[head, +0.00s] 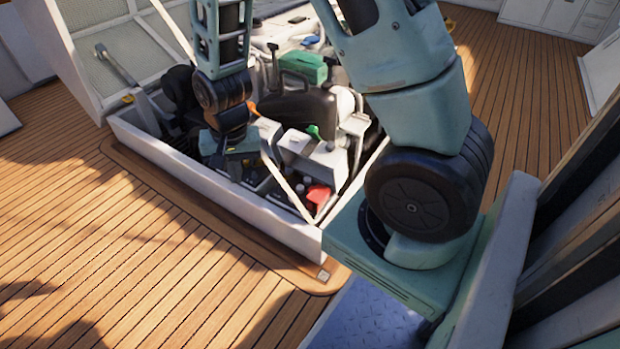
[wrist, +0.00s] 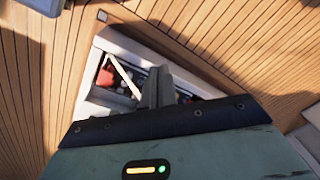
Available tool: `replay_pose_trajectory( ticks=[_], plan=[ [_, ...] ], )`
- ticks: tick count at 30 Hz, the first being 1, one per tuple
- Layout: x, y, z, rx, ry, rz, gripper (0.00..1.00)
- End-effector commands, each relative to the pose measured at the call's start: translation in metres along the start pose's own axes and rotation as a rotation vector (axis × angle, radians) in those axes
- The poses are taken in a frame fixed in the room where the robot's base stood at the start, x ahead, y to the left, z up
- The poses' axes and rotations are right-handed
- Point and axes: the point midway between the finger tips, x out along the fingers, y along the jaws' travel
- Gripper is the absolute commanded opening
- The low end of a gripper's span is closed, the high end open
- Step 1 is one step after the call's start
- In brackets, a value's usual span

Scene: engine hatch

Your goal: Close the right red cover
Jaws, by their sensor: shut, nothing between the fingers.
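A red cover (head: 318,196) shows in the head view near the front corner of the engine hatch. Whether it stands open or lies shut is too small to tell. In the wrist view a red part (wrist: 105,77) shows at the left, and a darker reddish part shows just right of the fingers. I cannot tell which of these is the right cover. My gripper (head: 236,168) hangs over the hatch, to the left of the red cover in the head view. Its fingers (wrist: 157,84) are together and empty, and they hide part of the hatch interior.
The hatch has a raised white rim (head: 215,195), and a pale bar crosses its near corner. Engine parts and a green box (head: 303,66) fill the inside. A raised lid (head: 115,50) stands at the back left. Wooden deck (head: 120,240) lies clear in front.

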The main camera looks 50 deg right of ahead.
Motion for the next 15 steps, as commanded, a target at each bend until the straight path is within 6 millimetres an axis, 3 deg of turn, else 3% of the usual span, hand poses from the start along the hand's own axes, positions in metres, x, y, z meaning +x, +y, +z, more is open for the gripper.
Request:
replay_pose_trajectory(
  ticks=[3,6,10,15],
  plan=[
    [0.041,0.06,-0.053,0.306,0.068,0.066,0.0],
    [0.068,0.112,-0.085,0.513,0.138,0.112,0.0],
    [0.089,0.165,-0.108,0.687,0.214,0.156,0.0],
    [0.1,0.195,-0.119,0.776,0.26,0.177,0.0]
  ],
)
